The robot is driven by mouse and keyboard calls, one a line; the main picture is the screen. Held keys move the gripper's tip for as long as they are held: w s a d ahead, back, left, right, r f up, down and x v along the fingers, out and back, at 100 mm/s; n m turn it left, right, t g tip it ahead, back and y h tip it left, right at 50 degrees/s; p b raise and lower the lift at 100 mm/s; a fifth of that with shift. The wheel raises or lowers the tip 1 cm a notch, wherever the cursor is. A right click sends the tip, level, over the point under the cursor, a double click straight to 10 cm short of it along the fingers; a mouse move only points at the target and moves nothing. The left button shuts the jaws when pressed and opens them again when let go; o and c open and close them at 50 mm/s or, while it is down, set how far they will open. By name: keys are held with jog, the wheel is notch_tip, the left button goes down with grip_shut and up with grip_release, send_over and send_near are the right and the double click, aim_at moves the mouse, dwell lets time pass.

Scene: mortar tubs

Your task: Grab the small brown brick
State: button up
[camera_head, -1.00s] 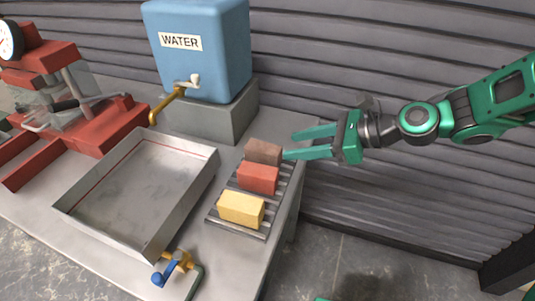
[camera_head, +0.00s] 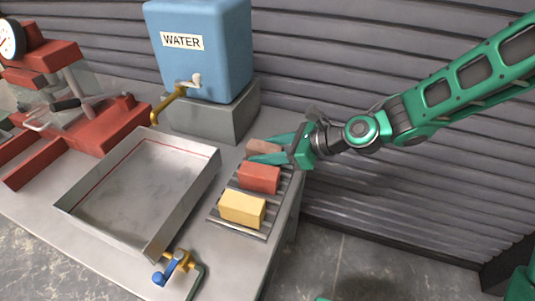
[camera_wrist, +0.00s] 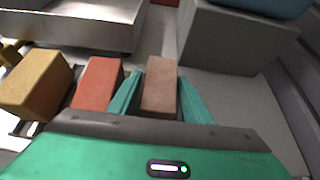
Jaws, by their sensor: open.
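The small brown brick (camera_head: 262,147) sits at the far end of the slatted rack, partly hidden by my gripper in the head view. In the wrist view the brown brick (camera_wrist: 159,88) lies between my two fingers. My gripper (camera_head: 268,151) is open, with one finger on each side of the brick. In the wrist view my gripper (camera_wrist: 162,98) shows a gap at the right finger, while the left finger is close to the brick; contact cannot be told.
A red brick (camera_head: 259,178) and a yellow brick (camera_head: 242,208) stand on the rack (camera_head: 214,216) beside the brown one. A metal tray (camera_head: 211,177) lies to the left. A grey block (camera_head: 215,120) under the blue water tank (camera_head: 205,60) stands behind. A corrugated wall (camera_head: 400,200) is at right.

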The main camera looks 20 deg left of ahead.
grip_shut()
